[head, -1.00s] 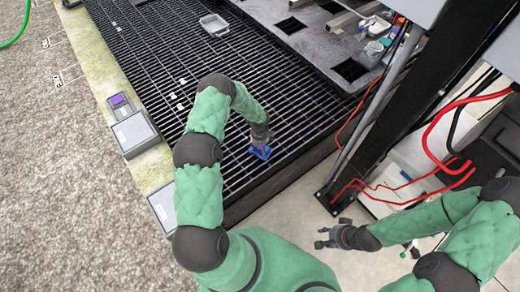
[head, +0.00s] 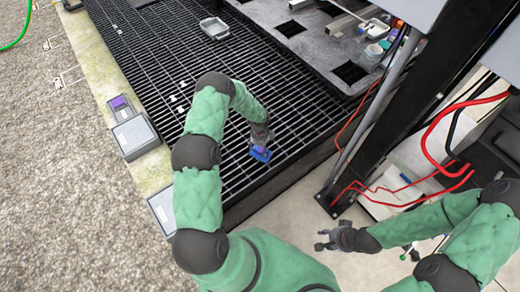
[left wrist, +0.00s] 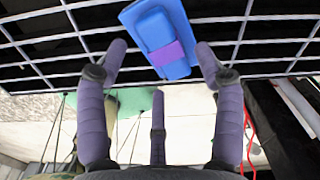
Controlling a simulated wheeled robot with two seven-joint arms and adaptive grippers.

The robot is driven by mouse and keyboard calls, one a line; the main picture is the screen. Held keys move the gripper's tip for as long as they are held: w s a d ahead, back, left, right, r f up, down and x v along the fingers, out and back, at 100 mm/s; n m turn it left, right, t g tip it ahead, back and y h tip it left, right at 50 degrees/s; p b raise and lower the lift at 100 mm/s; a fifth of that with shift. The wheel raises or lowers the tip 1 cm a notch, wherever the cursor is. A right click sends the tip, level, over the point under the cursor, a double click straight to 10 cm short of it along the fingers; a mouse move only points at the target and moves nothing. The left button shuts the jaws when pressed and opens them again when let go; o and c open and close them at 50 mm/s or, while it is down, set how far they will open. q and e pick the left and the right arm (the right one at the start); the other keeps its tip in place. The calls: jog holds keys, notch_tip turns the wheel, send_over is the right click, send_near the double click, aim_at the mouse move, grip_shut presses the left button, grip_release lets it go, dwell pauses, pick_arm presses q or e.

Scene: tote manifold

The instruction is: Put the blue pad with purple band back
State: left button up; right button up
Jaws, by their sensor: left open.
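The blue pad with purple band (head: 261,155) is at the right part of the black grating, just beyond my left gripper's fingertips. In the left wrist view the blue pad (left wrist: 155,32) shows against the grating, with its purple band (left wrist: 166,53) across the end nearer me. My left gripper (head: 262,143) is open; in the left wrist view its fingers (left wrist: 160,62) are spread to either side of the pad, with visible gaps. My right gripper (head: 323,239) is open and empty over the pale floor.
Grey boxes (head: 134,136) stand along the left ledge, one near a purple block (head: 118,102). A dark post (head: 375,150) and red cables (head: 432,135) stand at the right.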

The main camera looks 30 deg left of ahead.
aim_at(260, 151)
pick_arm(q)
notch_tip(260, 151, up, 8)
jog(key=p, duration=0.2)
jog(key=s+d+f+n+h, duration=0.1)
jog(key=s+d+n+h, duration=0.1)
jog(key=s+d+n, duration=0.5)
jog(key=s+d+n+h, duration=0.2)
jog(key=s+d, duration=0.2)
jog(key=d, duration=0.6)
jog(key=s+d+r+n, duration=0.1)
jog(key=s+d+n, duration=0.2)
jog(key=s+n, duration=0.2)
jog(key=s+d+r+n, duration=0.1)
jog(key=s+d+n, duration=0.1)
jog(key=s+n, duration=0.4)
jog(key=shift+s+d, duration=0.4)
jog(key=shift+s, duration=0.6)
